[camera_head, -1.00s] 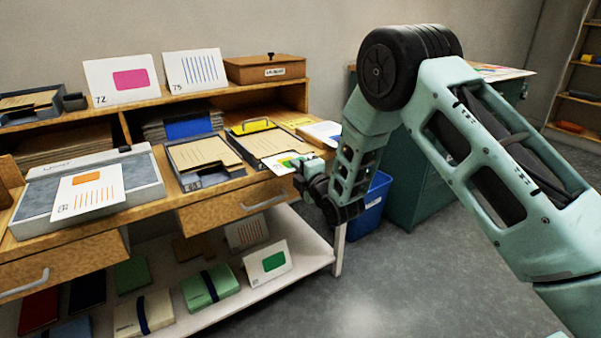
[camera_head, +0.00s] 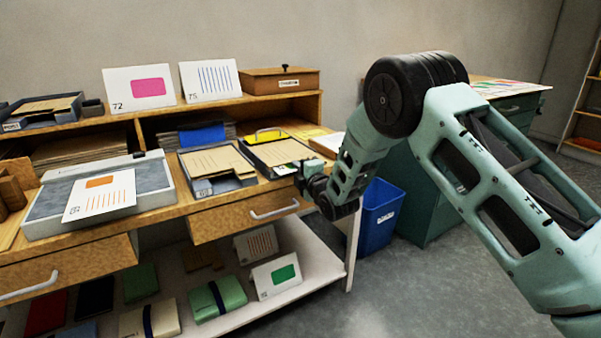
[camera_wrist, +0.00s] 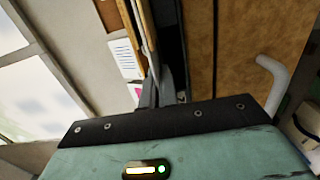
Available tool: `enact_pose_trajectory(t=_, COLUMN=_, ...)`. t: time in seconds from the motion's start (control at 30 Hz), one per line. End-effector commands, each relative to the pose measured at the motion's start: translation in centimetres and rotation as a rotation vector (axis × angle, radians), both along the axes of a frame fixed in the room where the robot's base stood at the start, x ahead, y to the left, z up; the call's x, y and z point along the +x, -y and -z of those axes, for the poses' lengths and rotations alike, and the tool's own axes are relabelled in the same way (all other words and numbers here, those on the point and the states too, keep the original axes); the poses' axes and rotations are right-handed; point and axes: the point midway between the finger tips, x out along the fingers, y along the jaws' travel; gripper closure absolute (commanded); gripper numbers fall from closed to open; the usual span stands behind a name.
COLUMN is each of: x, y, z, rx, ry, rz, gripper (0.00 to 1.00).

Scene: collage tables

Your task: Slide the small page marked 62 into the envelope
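In the head view my gripper (camera_head: 312,183) is at the front right corner of a dark tray (camera_head: 297,172) holding a tan envelope (camera_head: 272,151). A small page (camera_head: 286,168) with a green patch shows in part beside my fingertips, over the envelope's front end; its number is not readable. In the wrist view my gripper (camera_wrist: 161,92) has its dark fingers close together around a thin edge-on sheet. Whether the page lies inside the envelope or on top of it cannot be told.
A left tray (camera_head: 215,165) holds another tan envelope. A page with orange print (camera_head: 100,195) lies on a grey box (camera_head: 45,208). A drawer (camera_head: 243,219) with a handle is under the tabletop. A blue bin (camera_head: 380,215) stands right of the table.

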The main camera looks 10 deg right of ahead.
Motion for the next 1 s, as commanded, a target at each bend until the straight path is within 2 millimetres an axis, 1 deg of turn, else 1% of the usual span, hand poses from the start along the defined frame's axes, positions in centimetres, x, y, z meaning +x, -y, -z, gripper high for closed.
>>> enact_pose_trajectory(t=0.37, x=0.2, y=-0.1, z=0.0, rx=0.000, ry=-0.001, rz=0.000, gripper=1.00)
enact_pose_trajectory(t=0.4, x=0.2, y=-0.1, z=0.0, rx=0.000, ry=-0.001, rz=0.000, gripper=0.96)
enact_pose_trajectory(t=0.47, x=0.2, y=-0.1, z=0.0, rx=0.000, ry=-0.001, rz=0.000, gripper=0.79)
enact_pose_trajectory(t=0.5, x=0.2, y=-0.1, z=0.0, rx=0.000, ry=-0.001, rz=0.000, gripper=0.73)
enact_pose_trajectory(t=0.83, x=0.0, y=0.0, z=0.0, rx=0.000, ry=0.000, rz=0.000, gripper=0.73)
enact_pose_trajectory(t=0.93, x=-0.9, y=0.2, z=0.0, rx=-0.001, ry=-0.002, rz=0.000, gripper=0.73)
enact_pose_trajectory(t=1.0, x=-1.9, y=0.5, z=0.0, rx=-0.002, ry=-0.003, rz=0.000, gripper=0.73)
